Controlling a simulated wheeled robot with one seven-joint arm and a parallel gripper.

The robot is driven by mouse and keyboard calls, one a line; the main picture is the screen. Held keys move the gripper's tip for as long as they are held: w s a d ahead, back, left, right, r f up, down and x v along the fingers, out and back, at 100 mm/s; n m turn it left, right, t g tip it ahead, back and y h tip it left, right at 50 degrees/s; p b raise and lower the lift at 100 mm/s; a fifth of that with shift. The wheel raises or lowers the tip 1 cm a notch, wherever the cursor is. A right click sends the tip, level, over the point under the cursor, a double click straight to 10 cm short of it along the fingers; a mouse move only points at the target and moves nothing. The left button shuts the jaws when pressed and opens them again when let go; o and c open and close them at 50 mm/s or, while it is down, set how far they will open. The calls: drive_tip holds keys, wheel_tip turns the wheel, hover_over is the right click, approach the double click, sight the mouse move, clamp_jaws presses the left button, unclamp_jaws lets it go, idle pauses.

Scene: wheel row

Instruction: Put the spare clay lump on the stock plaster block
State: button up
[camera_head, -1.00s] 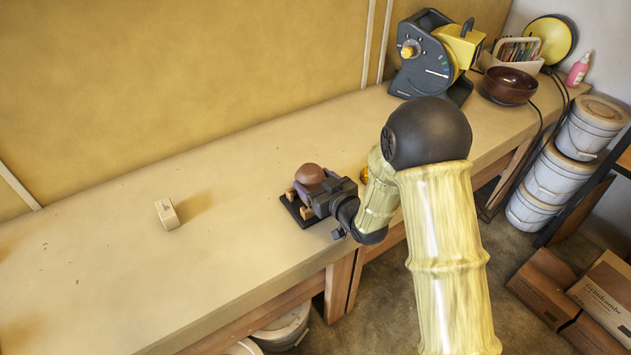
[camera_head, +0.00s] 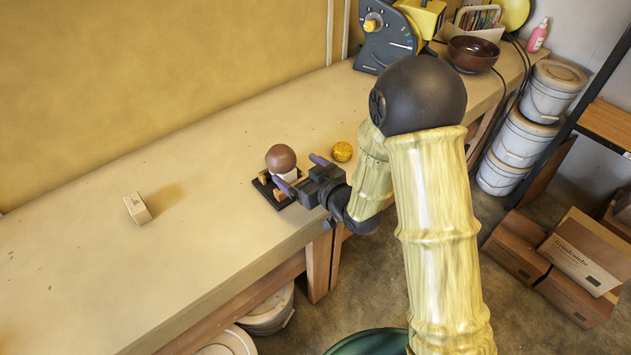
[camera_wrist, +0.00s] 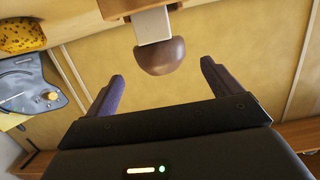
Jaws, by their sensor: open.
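The brown rounded clay lump (camera_head: 281,157) sits on top of a white block (camera_head: 289,175), which looks like the plaster block. The block stands in a dark base with wooden pieces (camera_head: 270,190) near the bench's front edge. In the wrist view the lump (camera_wrist: 160,57) touches the white block (camera_wrist: 152,25). My gripper (camera_head: 302,173) is open and empty, just right of the lump. Its two purple fingers are spread wide, with the lump ahead of the gap between them and apart from both. Part of the block and base is hidden behind the near finger.
A yellow sponge (camera_head: 342,151) lies behind my gripper. A dark wheel machine (camera_head: 388,40), a brown bowl (camera_head: 472,54) and a tool caddy are farther back. The bench left of the base is mostly clear.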

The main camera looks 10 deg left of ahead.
drive_tip(key=v, duration=0.6)
drive_tip(key=shift+s+d, duration=0.15)
drive_tip(key=shift+d, duration=0.05)
drive_tip(key=shift+s, duration=0.1)
drive_tip(key=d+f+m+g+h, duration=0.15)
drive_tip(key=d+m+h, duration=0.35)
drive_tip(key=d+h, duration=0.7)
drive_tip(key=s+d+r+m+g, duration=0.1)
drive_tip(key=s+d+m+g, duration=0.4)
drive_tip(key=s+d, duration=0.6)
drive_tip(key=shift+s+d+g, duration=0.3)
drive_tip(key=shift+d+g, duration=0.1)
drive_tip(key=shift+g, duration=0.05)
